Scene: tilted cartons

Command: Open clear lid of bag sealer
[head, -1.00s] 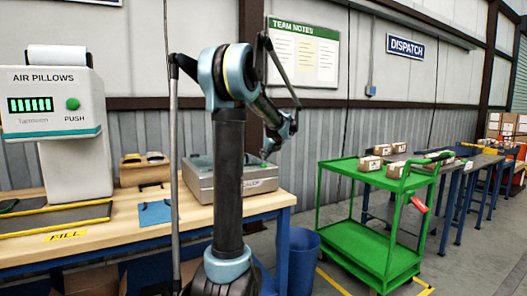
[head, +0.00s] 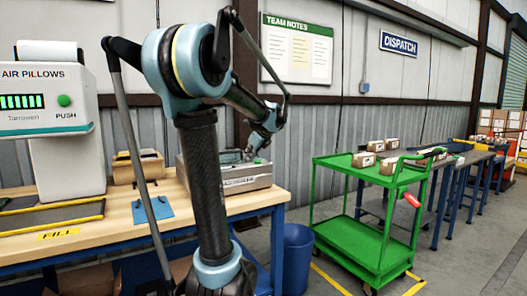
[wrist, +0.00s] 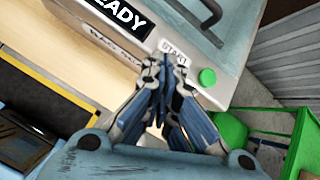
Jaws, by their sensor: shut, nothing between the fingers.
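The bag sealer (head: 252,181) is a silver-grey box at the right end of the wooden workbench, partly hidden behind my arm in the head view. In the wrist view its front panel (wrist: 118,40) shows a READY display, a START label and a green button (wrist: 207,77). Its clear lid (wrist: 235,18) shows at the top as a blue-grey sheet with a dark handle (wrist: 198,15); how far it is raised I cannot tell. My gripper (wrist: 165,66) is shut and empty, its tips over the sealer's front edge near the START label. In the head view my gripper (head: 251,154) is close above the sealer.
The workbench (head: 120,218) also carries an air pillow machine (head: 50,105), a small wooden holder (head: 138,167) and a blue sheet (head: 152,210). A blue bin (head: 299,246) and a green cart (head: 357,232) with cartons stand to the right. Floor shows between bench and cart.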

